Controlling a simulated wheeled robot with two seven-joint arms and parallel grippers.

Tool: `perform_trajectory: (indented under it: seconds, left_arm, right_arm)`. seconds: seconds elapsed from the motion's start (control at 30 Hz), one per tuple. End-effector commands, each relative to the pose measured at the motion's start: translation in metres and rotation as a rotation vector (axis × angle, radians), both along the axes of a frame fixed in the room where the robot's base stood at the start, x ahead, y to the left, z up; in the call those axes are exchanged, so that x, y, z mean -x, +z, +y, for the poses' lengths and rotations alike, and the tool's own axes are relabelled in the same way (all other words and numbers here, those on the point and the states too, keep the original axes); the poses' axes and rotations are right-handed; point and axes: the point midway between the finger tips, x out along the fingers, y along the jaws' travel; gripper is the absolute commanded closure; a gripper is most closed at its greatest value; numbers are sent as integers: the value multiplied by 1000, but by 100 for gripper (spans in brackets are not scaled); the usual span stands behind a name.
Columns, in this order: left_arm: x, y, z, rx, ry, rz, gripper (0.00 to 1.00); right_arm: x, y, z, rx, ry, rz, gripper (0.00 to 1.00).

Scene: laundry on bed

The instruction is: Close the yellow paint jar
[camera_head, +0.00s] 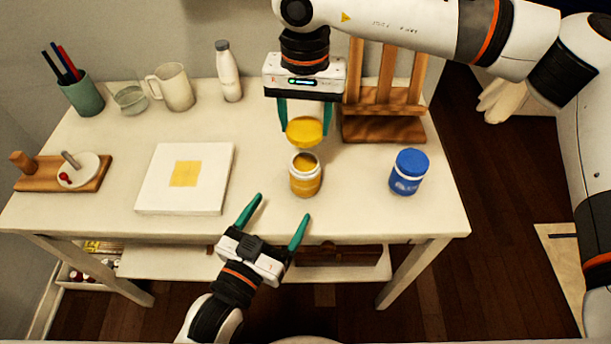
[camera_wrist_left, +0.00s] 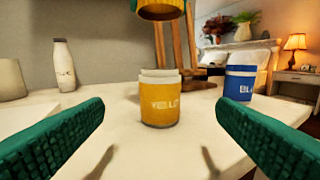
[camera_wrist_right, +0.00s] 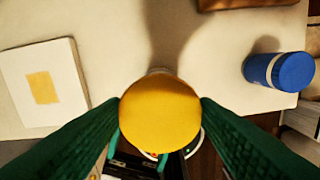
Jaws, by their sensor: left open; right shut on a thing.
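The yellow paint jar (camera_head: 305,180) stands upright and uncovered on the white table, yellow paint showing in its mouth. It also shows in the left wrist view (camera_wrist_left: 160,102). My right gripper (camera_head: 305,130) is shut on the yellow lid (camera_head: 304,131), holding it level above the jar and slightly behind it, apart from the rim. The lid fills the middle of the right wrist view (camera_wrist_right: 160,114) and hides most of the jar there. My left gripper (camera_head: 281,220) is open and empty at the table's front edge, its fingers pointing toward the jar from the front.
A closed blue jar (camera_head: 407,173) stands to the right. A white canvas with a yellow square (camera_head: 186,201) lies to the left. A wooden easel (camera_head: 383,125) stands behind. A bottle (camera_head: 229,72), mug (camera_head: 173,88), glass (camera_head: 130,98) and pen cup (camera_head: 83,95) line the back left.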

Motion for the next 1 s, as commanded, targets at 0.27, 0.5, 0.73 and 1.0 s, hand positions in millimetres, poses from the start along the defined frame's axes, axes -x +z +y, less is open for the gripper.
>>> perform_trajectory:
  seconds: [0.27, 0.5, 0.73, 1.0]
  left_arm:
    - [-44, 2, -20, 2, 1, -6, 19]
    - [-81, 1, -39, 1, 0, -3, 19]
    - [-100, 1, -48, 1, 0, 0, 19]
    - [-103, 1, -49, 1, 0, 0, 19]
  right_arm:
    - [0, 0, 0, 0, 0, 0, 67]
    - [0, 0, 0, 0, 0, 0, 67]
    - [0, 0, 0, 0, 0, 0, 67]
    - [0, 0, 0, 0, 0, 0, 67]
